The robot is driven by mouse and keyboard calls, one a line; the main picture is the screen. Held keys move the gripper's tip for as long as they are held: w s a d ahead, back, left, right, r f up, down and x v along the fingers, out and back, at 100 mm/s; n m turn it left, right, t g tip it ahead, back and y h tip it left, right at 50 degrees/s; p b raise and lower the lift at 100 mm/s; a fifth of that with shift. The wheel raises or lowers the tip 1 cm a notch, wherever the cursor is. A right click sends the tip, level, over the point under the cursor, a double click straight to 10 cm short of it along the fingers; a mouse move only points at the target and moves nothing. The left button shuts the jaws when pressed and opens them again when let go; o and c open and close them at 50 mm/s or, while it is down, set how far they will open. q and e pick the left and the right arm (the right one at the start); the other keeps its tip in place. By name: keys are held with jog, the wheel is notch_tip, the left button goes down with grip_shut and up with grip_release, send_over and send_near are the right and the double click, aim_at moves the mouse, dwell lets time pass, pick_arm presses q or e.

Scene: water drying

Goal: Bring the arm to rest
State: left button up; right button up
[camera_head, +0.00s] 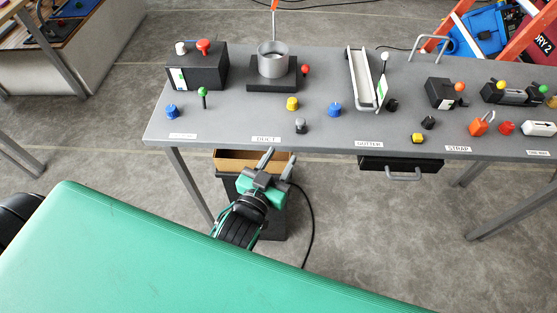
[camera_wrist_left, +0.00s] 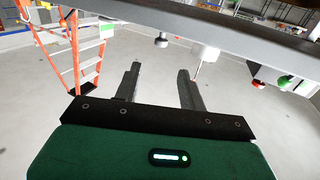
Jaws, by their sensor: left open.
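My left gripper (camera_head: 276,163) is in front of the grey table's (camera_head: 225,136) near edge, below the label reading DUCT. Its two fingers stand apart with nothing between them. In the left wrist view the open fingers (camera_wrist_left: 158,85) point ahead, with the table's underside edge (camera_wrist_left: 230,30) close above them. My left arm reaches it from below, partly hidden behind my green body panel. My right gripper shows in neither view.
The table carries a black box with a red knob (camera_head: 204,47), a metal ring (camera_head: 272,60), a gutter channel (camera_head: 361,78) and several coloured knobs. A drawer (camera_head: 400,165) hangs beneath. An orange ladder (camera_head: 513,35) stands behind at right. Open floor (camera_head: 370,230) lies in front.

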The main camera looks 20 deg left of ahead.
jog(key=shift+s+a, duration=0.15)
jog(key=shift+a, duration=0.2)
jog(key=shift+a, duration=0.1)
